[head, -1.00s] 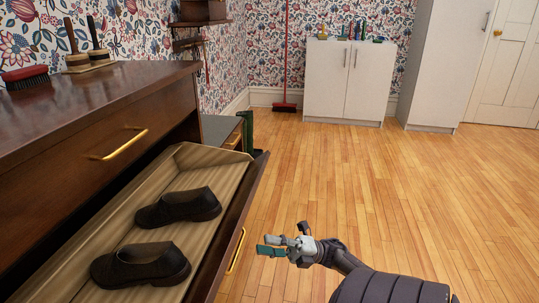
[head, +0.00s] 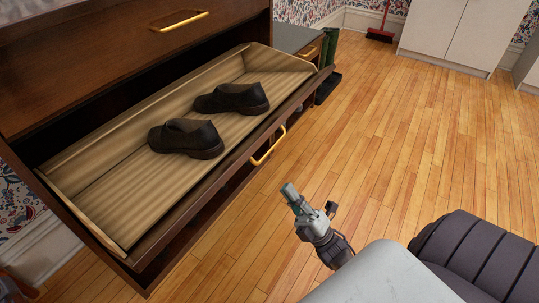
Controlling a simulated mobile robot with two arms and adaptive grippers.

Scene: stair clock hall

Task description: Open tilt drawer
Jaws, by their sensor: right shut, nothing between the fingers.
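The tilt drawer (head: 95,198) of the dark wood cabinet is tipped open, its front leaning outward and its pale ribbed inside showing. Two dark shoes lie in it, a nearer shoe (head: 186,138) and a farther shoe (head: 232,98). The drawer's brass handle (head: 268,146) is on the outer face of its front. My right gripper (head: 291,195) is shut and empty, over the floor to the right of the drawer front and apart from the handle. My left gripper is not in view.
An upper drawer with a brass handle (head: 180,21) is closed above the tilt drawer. Dark green boots (head: 328,53) stand beyond the cabinet. A white cupboard (head: 460,30) and a red broom (head: 380,35) are at the back. The wood floor (head: 420,140) at right is clear.

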